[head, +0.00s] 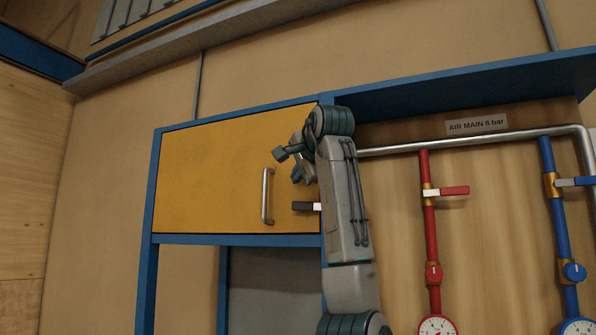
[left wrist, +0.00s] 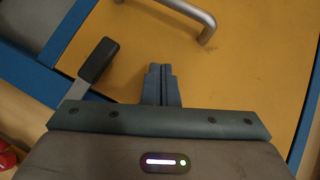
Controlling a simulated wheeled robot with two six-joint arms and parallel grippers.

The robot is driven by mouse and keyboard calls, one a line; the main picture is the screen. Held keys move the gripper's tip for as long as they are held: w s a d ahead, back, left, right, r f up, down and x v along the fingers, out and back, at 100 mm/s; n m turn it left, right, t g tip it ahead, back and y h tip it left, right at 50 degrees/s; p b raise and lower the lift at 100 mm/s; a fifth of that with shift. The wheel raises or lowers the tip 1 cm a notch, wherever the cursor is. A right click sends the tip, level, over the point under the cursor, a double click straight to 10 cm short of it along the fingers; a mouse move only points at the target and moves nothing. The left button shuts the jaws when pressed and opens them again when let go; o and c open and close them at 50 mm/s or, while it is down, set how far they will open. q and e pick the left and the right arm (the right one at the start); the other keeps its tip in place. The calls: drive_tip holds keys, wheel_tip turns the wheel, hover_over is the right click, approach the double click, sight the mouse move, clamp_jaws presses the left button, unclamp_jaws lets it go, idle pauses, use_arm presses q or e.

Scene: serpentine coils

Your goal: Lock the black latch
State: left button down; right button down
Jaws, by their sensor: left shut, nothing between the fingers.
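The black latch (head: 303,206) is a black grip on a pale metal lever, at the lower right of the yellow door (head: 215,170). In the head view it lies about level, its grip over the door and its other end partly hidden behind my left arm. In the left wrist view the black grip (left wrist: 98,60) is left of my fingers, its metal lever running to the blue frame. My left gripper (head: 299,172) is just above the latch in the head view; in the left wrist view its fingers (left wrist: 161,70) are together and empty, apart from the latch. My right gripper is out of view.
A metal bar handle (head: 266,196) stands on the door, left of the latch. The blue cabinet frame (head: 240,239) surrounds the door, which looks closed. To the right are a red pipe (head: 428,220) and a blue pipe (head: 557,220) with valves and gauges.

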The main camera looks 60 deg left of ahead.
use_arm(q)
drive_tip(key=s+d+r+b, duration=0.3)
drive_tip(key=s+d+r, duration=0.1)
drive_tip(key=r, duration=0.3)
drive_tip(key=shift+s+b, duration=0.3)
drive_tip(key=shift+s, duration=0.45)
drive_tip(key=shift+s+d, duration=0.1)
